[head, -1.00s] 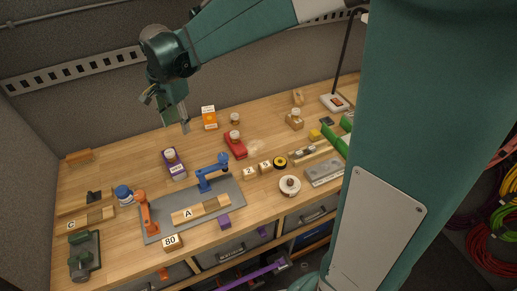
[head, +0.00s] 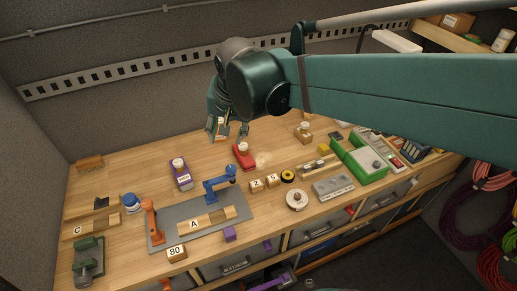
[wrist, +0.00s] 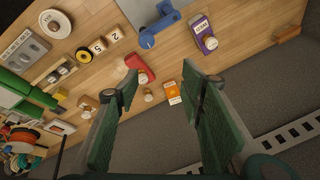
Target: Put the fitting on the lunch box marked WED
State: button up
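A purple box (head: 181,175) stands at the left centre of the bench with a pale round cap on top. Its label is small and looks like WED. It also shows in the wrist view (wrist: 203,34). In the head view my arm hides this piece. My gripper (head: 228,135) is above the back of the bench, near the red box. In the wrist view its two fingers (wrist: 160,74) are wide apart with nothing held between them.
A grey mat (head: 200,225) carries a blue arm (head: 217,186), an orange arm (head: 152,222) and a wooden block marked A. The back wall is close behind.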

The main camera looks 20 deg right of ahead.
jog(key=s+d+f+n+t, duration=0.1)
jog(key=s+d+n, duration=0.2)
jog(key=s, duration=0.3)
jog(key=s+d+f+n+t, duration=0.1)
jog(key=s+d+n+t, duration=0.1)
jog(key=s, duration=0.5)
jog(key=shift+s+d+n+h, duration=0.3)
jog(key=shift+d+n, duration=0.2)
jog(key=shift+d, duration=0.5)
